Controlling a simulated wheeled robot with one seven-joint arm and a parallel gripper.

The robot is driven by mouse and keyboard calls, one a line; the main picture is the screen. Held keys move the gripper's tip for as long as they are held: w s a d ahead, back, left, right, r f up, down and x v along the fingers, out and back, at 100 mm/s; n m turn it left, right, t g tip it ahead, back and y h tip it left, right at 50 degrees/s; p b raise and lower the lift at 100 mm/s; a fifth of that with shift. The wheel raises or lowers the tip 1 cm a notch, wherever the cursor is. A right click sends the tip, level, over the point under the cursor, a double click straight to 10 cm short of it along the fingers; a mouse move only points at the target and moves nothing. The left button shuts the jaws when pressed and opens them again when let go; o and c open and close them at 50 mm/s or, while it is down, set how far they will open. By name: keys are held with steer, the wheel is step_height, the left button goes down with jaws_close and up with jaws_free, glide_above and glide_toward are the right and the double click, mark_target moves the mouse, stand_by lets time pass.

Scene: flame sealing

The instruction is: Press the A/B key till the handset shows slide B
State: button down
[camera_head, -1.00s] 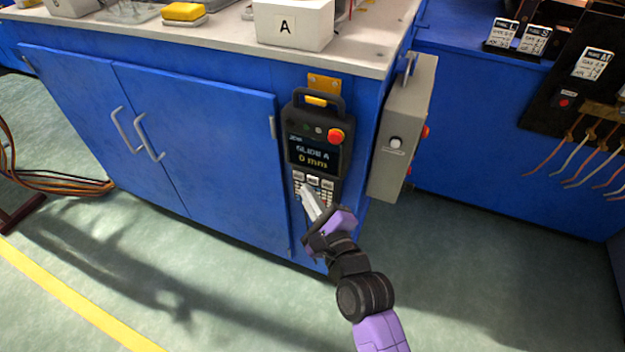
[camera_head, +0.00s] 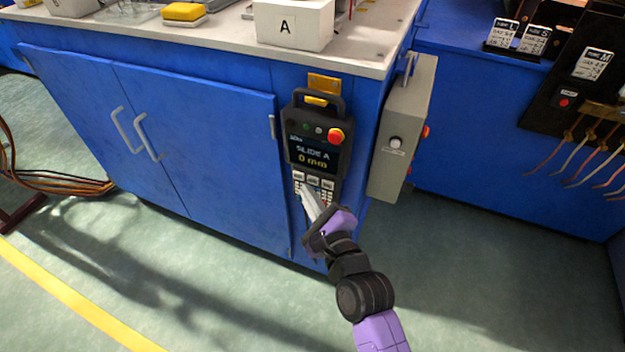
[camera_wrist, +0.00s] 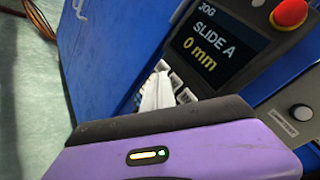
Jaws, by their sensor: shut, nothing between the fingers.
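The black handset (camera_head: 289,142) hangs upright on the blue cabinet's end. Its screen (camera_head: 312,153) reads "SLIDE A" and "0 mm"; the same screen shows in the wrist view (camera_wrist: 212,42). A red knob (camera_head: 336,136) sits at its upper right. Below the screen are a row of light keys (camera_head: 313,182) and a smaller keypad. My gripper (camera_head: 304,188) is shut and empty, its pale fingertips at the left of the keypad, just below the key row. In the wrist view the fingertips (camera_wrist: 160,72) cover part of the keys. I cannot tell whether they touch a key, and the key labels are too small to read.
A grey box (camera_head: 405,130) with a white button is fixed to the right of the handset. The blue cabinet doors (camera_head: 200,150) are shut at the left. A white box marked A (camera_head: 293,22) stands on the bench above. The floor in front is clear.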

steer(key=shift+w+d, duration=0.1)
steer(key=shift+w, duration=0.3)
steer(key=shift+w+d+b, duration=0.15)
steer(key=shift+w+b, duration=0.15)
steer(key=shift+w, duration=0.05)
stand_by(0.7)
steer(key=shift+s, duration=0.2)
steer(key=shift+s+a+p, duration=0.3)
steer(key=shift+s+p, duration=0.25)
steer(key=shift+p, duration=0.45)
steer(key=s+p, duration=0.1)
steer(key=p, duration=0.1)
steer(key=s+a+p, duration=0.1)
steer(key=s+p, duration=0.2)
steer(key=p, duration=0.1)
steer(key=shift+s+a, duration=0.35)
